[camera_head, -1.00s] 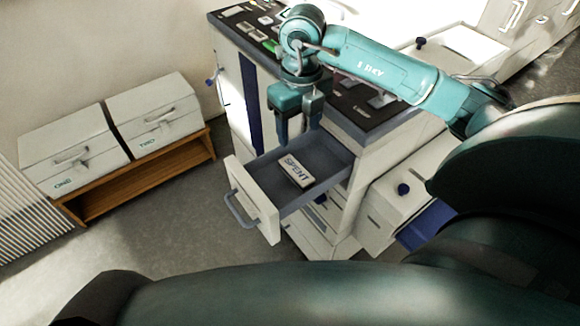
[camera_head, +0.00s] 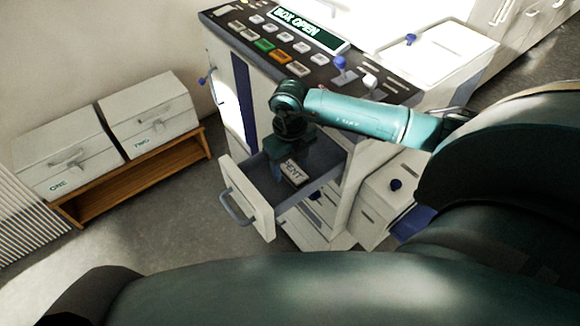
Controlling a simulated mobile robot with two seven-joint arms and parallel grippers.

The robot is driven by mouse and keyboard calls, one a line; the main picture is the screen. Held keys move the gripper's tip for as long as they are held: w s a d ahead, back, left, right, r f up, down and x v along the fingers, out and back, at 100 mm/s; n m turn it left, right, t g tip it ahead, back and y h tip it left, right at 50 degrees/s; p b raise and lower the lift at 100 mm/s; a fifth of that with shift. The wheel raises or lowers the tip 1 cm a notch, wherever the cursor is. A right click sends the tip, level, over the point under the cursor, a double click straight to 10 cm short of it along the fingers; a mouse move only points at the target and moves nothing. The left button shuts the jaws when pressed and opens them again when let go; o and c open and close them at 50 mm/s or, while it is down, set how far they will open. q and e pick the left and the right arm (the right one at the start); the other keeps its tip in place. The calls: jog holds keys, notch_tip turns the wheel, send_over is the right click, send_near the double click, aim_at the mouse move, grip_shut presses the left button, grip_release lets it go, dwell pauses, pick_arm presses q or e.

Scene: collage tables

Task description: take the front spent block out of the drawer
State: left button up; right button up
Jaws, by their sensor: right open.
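The drawer (camera_head: 249,204) is pulled out of the white cabinet, with a grey handle on its front. One white block (camera_head: 293,171) with dark lettering lies on the drawer floor; its label is partly covered, and "ENT" still shows. My right gripper (camera_head: 276,168) points down into the drawer, right by the block on its far left side. It is open, and its hand hides part of the block. I cannot tell whether a finger touches the block. No second block shows in the drawer. My left gripper is not in view.
The cabinet's top panel (camera_head: 233,32) carries buttons, levers and a "BOX OPEN" display (camera_head: 310,31). Two closed white boxes, ONE (camera_head: 58,165) and TWO (camera_head: 150,120), stand on a wooden shelf (camera_head: 140,180) at the left. Floor between shelf and drawer is clear.

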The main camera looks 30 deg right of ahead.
jog(key=shift+f, duration=0.1)
jog(key=shift+c, duration=0.2)
jog(key=c, duration=1)
